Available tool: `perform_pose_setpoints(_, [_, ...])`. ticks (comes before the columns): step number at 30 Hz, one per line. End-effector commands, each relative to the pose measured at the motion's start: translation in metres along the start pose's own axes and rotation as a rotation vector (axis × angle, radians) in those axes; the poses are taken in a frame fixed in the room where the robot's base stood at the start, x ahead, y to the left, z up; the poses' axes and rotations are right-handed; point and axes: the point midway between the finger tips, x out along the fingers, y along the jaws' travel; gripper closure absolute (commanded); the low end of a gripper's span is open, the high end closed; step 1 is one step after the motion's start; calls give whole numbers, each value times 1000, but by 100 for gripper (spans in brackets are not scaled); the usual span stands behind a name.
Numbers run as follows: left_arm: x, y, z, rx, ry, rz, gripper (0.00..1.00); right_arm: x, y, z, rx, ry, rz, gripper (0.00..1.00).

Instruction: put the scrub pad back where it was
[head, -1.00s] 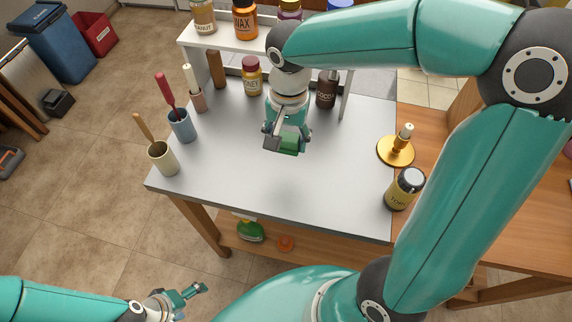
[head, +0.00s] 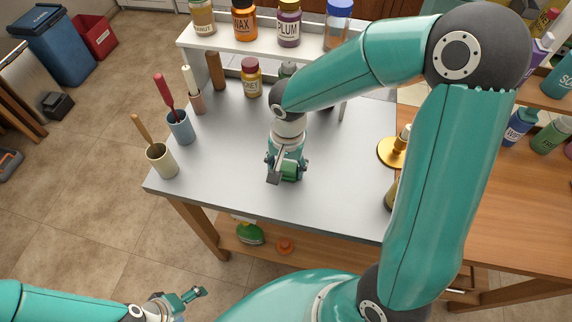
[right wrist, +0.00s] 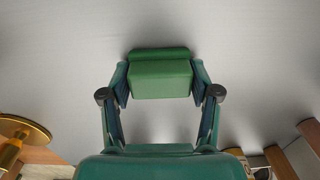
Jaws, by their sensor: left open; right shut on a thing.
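The green scrub pad (right wrist: 160,78) is a small block with a darker green layer along one edge in the right wrist view. My right gripper (right wrist: 158,88) is shut on it, one finger at each side. In the head view my right gripper (head: 287,176) is over the middle of the grey table (head: 340,200), near its front half, with part of the pad showing green. I cannot tell whether the pad touches the table top. My left gripper (head: 190,296) is open and empty, low at the left, off the table's front.
Cups with handled tools, such as the blue cup (head: 180,127) and cream cup (head: 161,161), line the left edge. A white shelf (head: 260,47) with jars stands at the back. A gold stand (head: 391,152) is at the right, partly behind my arm. The table's front middle is clear.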

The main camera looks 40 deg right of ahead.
Motion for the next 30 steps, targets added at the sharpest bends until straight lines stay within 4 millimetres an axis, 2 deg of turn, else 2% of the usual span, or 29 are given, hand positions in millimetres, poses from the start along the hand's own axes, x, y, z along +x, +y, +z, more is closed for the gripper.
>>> perform_pose_setpoints(4, [4, -2, 0, 0, 0, 0, 12, 4, 0, 0, 0, 0, -1, 66])
perform_pose_setpoints(5, [3, -1, 0, 0, 0, 0, 12, 2, 0, 0, 0, 0, -1, 35])
perform_pose_setpoints(9, [2, -1, 0, 0, 0, 0, 12, 2, 0, 0, 0, 0, 0, 13])
perform_pose_setpoints(22, [-2, 1, 0, 0, 0, 0, 12, -3, 0, 0, 0, 1, -1, 13])
perform_pose_setpoints(26, [-2, 1, 0, 0, 0, 0, 12, -19, -1, -2, 0, 5, -4, 13])
perform_pose_setpoints(30, [-4, 2, 0, 0, 0, 0, 12, -46, -1, -1, 1, 6, -6, 13])
